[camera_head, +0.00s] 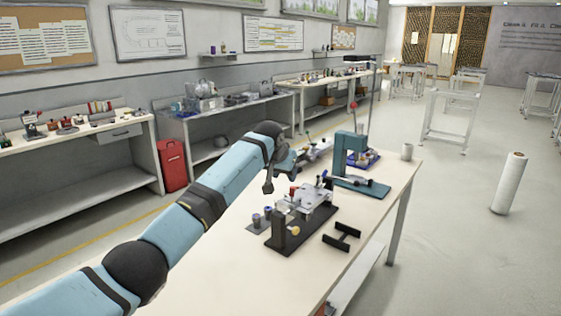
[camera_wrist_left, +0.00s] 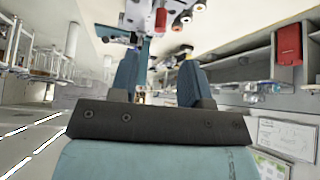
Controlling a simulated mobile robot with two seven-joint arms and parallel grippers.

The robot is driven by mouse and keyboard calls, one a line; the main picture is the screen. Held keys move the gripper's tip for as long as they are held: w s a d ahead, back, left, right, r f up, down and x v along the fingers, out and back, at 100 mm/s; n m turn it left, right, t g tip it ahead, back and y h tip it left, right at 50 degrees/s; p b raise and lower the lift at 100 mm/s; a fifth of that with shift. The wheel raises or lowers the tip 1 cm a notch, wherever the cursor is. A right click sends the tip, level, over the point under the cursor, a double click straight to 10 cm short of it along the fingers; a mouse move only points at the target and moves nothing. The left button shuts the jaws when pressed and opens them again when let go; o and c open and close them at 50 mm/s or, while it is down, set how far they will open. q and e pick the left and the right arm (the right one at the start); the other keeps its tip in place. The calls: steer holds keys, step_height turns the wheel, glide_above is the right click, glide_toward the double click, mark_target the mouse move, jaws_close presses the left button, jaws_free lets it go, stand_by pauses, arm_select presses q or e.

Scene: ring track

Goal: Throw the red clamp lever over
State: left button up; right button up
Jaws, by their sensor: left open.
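A small red lever (camera_head: 293,191) shows at the left of a dark clamp fixture (camera_head: 287,238) on the pale workbench (camera_head: 222,280). My left gripper (camera_head: 280,179) is open and hangs just above and behind the fixture, apart from the red lever. In the left wrist view its two blue fingers (camera_wrist_left: 158,68) stand apart with nothing between them. A red handle (camera_wrist_left: 161,19) shows near the top edge of that view, beyond the fingertips. The exact lever position is hard to tell. My right gripper is out of view.
A blue press-like stand (camera_head: 348,160) rises behind the fixture. Small dark cylinders (camera_head: 261,218) stand to the left, and a white cup (camera_head: 407,151) stands at the bench's far right corner.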

arm_select(q)
steer(key=shift+v, duration=2.25)
